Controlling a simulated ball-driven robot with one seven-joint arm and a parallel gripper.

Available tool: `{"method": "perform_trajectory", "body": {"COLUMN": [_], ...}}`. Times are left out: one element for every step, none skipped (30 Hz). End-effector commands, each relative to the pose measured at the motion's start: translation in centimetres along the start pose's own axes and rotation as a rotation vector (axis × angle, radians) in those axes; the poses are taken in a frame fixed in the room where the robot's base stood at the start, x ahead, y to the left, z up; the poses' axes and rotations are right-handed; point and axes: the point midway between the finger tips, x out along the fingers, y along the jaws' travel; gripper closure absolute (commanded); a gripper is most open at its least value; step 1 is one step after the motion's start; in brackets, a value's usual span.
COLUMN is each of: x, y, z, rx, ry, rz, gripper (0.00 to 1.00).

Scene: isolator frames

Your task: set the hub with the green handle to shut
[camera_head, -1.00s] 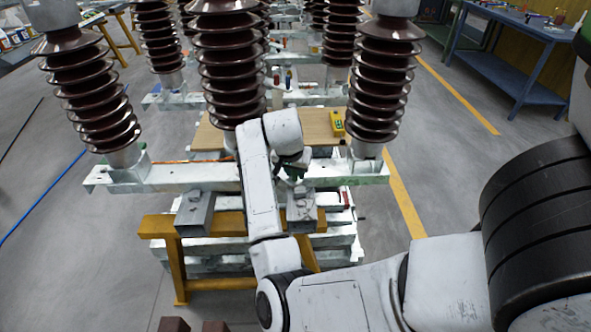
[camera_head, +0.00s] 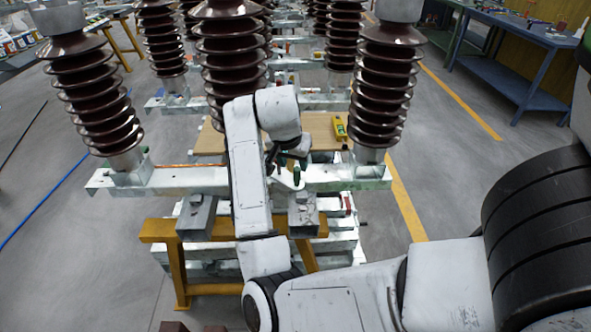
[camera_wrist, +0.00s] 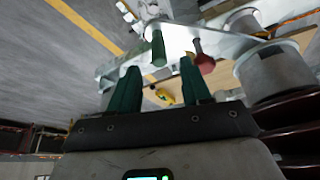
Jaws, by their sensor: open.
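The green handle (camera_head: 297,176) stands up from the pale metal beam, to the right of my arm in the head view. In the wrist view the green handle (camera_wrist: 158,48) shows beyond and between my fingertips, apart from both. My gripper (camera_wrist: 160,66) is open and empty, with two dark green fingers. In the head view my gripper (camera_head: 286,160) is just above and left of the handle. A red handle (camera_wrist: 204,60) shows right of the green one in the wrist view. The hub under the green handle is not clear to see.
Tall brown ribbed insulators (camera_head: 382,85) stand on the metal beam (camera_head: 200,180) at both sides. A yellow trestle (camera_head: 160,230) is in front.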

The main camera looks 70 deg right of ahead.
Motion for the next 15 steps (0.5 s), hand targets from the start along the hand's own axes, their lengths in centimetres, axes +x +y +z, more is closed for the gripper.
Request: {"method": "perform_trajectory", "body": {"x": [-0.8, -1.1, -1.5, -1.8, -2.0, -2.3, -2.4, -2.5, -2.6, -2.6, -2.6, -2.6, -2.6, -2.6, -2.6], "y": [-0.1, 0.0, 0.0, 0.0, 0.0, 0.0, 0.0, 0.0, 0.0, 0.0, 0.0, 0.0, 0.0, 0.0, 0.0], "z": [-0.1, 0.0, 0.0, 0.0, 0.0, 0.0, 0.0, 0.0, 0.0, 0.0, 0.0, 0.0, 0.0, 0.0, 0.0], "rx": [0.002, 0.002, 0.001, 0.001, 0.001, 0.001, 0.001, 0.0, 0.0, 0.0, 0.0, 0.0, 0.0, 0.0, 0.0], "ry": [0.003, 0.001, 0.001, 0.001, 0.001, 0.001, 0.0, 0.0, 0.0, 0.0, 0.0, 0.0, 0.0, 0.0, 0.0], "rz": [-0.002, -0.002, -0.001, -0.001, -0.001, 0.0, 0.0, 0.0, 0.0, 0.0, 0.0, 0.0, 0.0, 0.0, 0.0], "gripper": [0.52, 0.52, 0.52, 0.52, 0.52, 0.52, 0.52, 0.52, 0.52, 0.52, 0.52, 0.52, 0.52, 0.52, 0.52]}}
